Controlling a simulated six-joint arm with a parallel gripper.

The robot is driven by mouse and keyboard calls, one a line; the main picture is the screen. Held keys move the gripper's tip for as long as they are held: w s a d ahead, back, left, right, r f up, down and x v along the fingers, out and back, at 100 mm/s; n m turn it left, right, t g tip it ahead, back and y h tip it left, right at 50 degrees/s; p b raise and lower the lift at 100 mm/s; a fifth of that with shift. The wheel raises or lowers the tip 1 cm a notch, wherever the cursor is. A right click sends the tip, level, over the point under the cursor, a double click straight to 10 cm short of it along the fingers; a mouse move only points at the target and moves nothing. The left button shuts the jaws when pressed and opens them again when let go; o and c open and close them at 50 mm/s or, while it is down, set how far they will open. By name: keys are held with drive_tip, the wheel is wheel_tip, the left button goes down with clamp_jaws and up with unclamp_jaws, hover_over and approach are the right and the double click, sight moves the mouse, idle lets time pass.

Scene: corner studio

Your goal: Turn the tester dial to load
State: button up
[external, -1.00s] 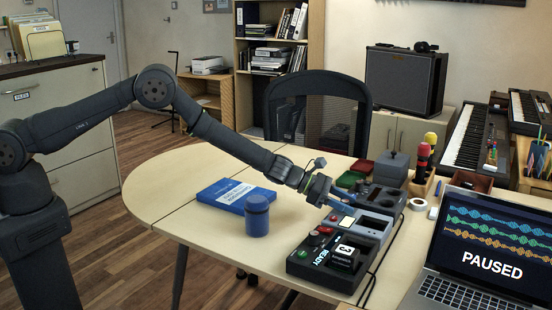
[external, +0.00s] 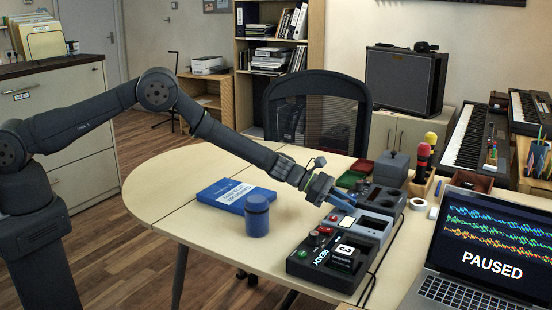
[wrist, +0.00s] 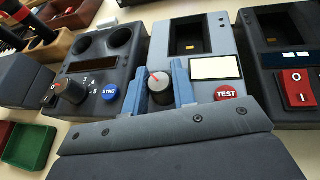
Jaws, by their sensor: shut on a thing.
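The tester (wrist: 211,52) is a light grey box with a dark slot, a pale blank display (wrist: 216,68) and a red TEST button (wrist: 226,93). Its dial (wrist: 160,88) is a dark round knob with a red pointer line, tilted to the upper left in the wrist view. My gripper (wrist: 159,80) is shut on the dial, one blue finger on each side. The dial's position labels, including load, cannot be made out. In the external view my gripper (external: 343,200) reaches down to the left end of the tester (external: 372,224).
A dark unit with a blue SYNC button (wrist: 109,92) and its own numbered knob (wrist: 73,91) stands close on the left. A black box with a red rocker switch (wrist: 296,86) stands on the right.

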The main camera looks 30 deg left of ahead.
drive_tip(key=shift+m+g, duration=2.4)
drive_tip(key=shift+g, duration=0.3)
drive_tip(key=shift+m+g, duration=0.3)
drive_tip(key=o, duration=1)
drive_tip(key=v, duration=1.7)
drive_tip(key=shift+w+a+r, duration=0.1)
drive_tip(key=shift+r, duration=0.15)
drive_tip(key=shift+c, duration=0.2)
